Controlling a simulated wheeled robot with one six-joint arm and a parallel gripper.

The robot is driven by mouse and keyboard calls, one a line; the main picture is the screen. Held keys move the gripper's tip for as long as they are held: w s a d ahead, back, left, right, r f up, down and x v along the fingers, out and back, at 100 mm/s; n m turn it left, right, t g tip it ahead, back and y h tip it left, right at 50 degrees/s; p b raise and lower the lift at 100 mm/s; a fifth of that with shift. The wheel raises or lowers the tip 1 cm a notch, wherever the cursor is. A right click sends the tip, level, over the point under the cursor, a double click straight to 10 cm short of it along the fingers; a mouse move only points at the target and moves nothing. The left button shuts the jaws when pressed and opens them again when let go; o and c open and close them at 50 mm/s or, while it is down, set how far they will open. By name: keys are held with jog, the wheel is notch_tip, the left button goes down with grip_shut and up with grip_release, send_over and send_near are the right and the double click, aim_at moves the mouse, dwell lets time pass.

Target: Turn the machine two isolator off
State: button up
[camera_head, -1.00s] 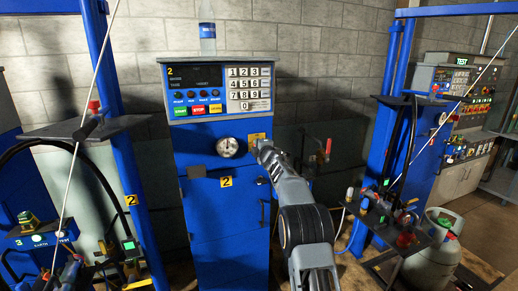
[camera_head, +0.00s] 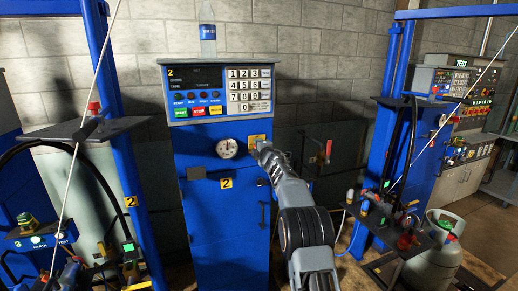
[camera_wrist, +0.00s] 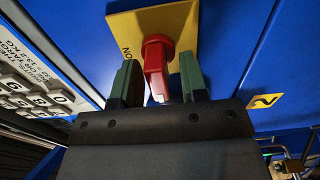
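The machine two isolator is a red knob (camera_wrist: 157,56) on a yellow plate (camera_wrist: 185,20) marked ON. In the wrist view the knob's handle points down toward my gripper, away from the ON mark at the plate's left. My gripper (camera_wrist: 161,82) has its two green fingers on either side of the handle. Contact cannot be told. In the head view the yellow plate (camera_head: 256,139) is on the blue machine two cabinet (camera_head: 228,225), and my gripper (camera_head: 263,149) hides the knob.
A round gauge (camera_head: 227,148) is left of the plate. The keypad panel (camera_head: 248,90) is above, with a bottle (camera_head: 207,35) on top. A yellow number 2 label (camera_wrist: 264,102) is near the right finger. A gas cylinder (camera_head: 435,255) stands at right.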

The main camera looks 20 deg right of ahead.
jog(key=shift+s, duration=0.15)
jog(key=shift+s+b, duration=0.25)
jog(key=shift+b, duration=0.2)
jog(key=s+b, duration=0.5)
jog(key=s, duration=0.8)
